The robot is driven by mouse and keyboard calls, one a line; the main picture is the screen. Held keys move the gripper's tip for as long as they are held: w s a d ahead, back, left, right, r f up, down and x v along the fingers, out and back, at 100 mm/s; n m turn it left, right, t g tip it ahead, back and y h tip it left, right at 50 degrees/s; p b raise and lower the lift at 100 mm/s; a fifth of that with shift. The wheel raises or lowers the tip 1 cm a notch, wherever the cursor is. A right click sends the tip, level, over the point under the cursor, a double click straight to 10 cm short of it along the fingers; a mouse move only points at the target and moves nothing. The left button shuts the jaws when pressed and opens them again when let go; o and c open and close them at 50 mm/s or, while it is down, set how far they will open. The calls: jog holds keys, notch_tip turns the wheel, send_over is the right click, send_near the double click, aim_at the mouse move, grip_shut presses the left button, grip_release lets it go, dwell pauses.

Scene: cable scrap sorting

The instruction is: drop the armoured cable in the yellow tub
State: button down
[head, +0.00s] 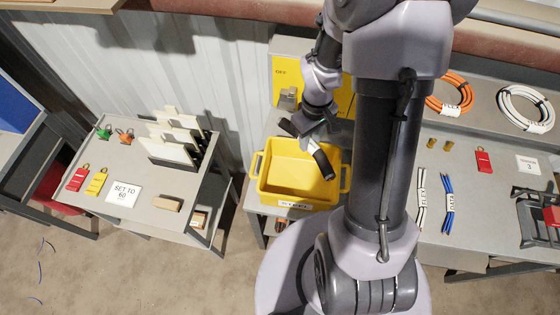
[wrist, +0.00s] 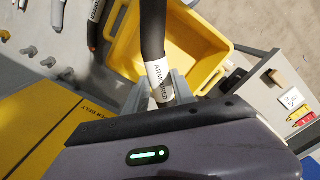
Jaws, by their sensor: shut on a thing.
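My gripper (wrist: 161,95) is shut on the armoured cable (wrist: 152,40), a thick black piece with a white label reading "ARMOURED". In the head view the cable (head: 322,162) shows as a short black length with a pale band, held over the yellow tub (head: 297,203). The tub also shows in the wrist view (wrist: 205,78), with the cable across its opening. My gripper (head: 307,142) is over the tub's back part in the head view. The tub stands on a grey bench and its visible inside looks empty. My arm hides part of the bench to its right.
A yellow panel (head: 288,70) stands behind the tub. A grey cart (head: 150,215) with padlocks, a white card (head: 123,194) and upright boards is to the left. The right bench holds an orange cable coil (head: 452,92), a white coil (head: 526,108) and cable bundles.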

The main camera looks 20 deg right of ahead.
jog(key=shift+w, duration=0.1)
jog(key=shift+f+b, duration=0.35)
jog(key=f+b, duration=0.4)
jog(key=f, duration=0.1)
jog(key=shift+s+d+f, duration=0.1)
jog(key=shift+s+d, duration=0.05)
jog(key=shift+s, duration=0.05)
jog(key=c, duration=1)
grip_release()
jog(key=shift+o, duration=0.2)
notch_tip(320, 180, up, 18)
jog(key=p, duration=0.4)
jog(key=shift+f, duration=0.25)
